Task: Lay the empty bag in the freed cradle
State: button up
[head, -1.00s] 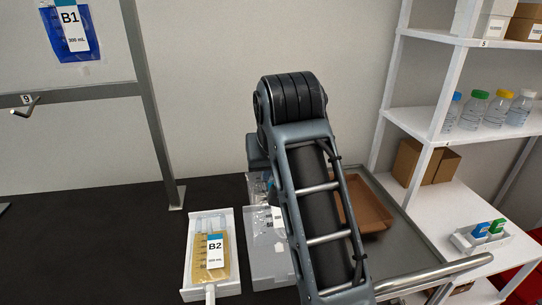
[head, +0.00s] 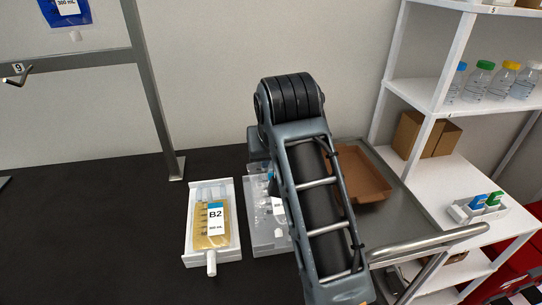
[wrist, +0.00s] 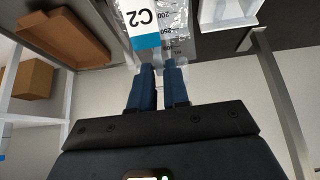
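The clear, empty-looking bag C2 (wrist: 160,18), with a white and blue label, is held at its port end by my gripper (wrist: 159,75) in the wrist view. The two blue fingers are close together around it. I cannot tell whether the bag touches the cradle. My gripper is hidden there. To the left, a second white cradle (head: 232,253) holds the yellow-filled bag B2 (head: 211,228).
A brown tray (head: 362,175) sits on a grey metal cart (head: 405,195) right of my arm. White shelves (head: 408,94) with bottles and boxes stand at right. A metal rack post (head: 150,90) rises at left. The dark tabletop (head: 100,230) is clear at left.

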jog(key=o, duration=0.4)
jog(key=shift+r, duration=0.1)
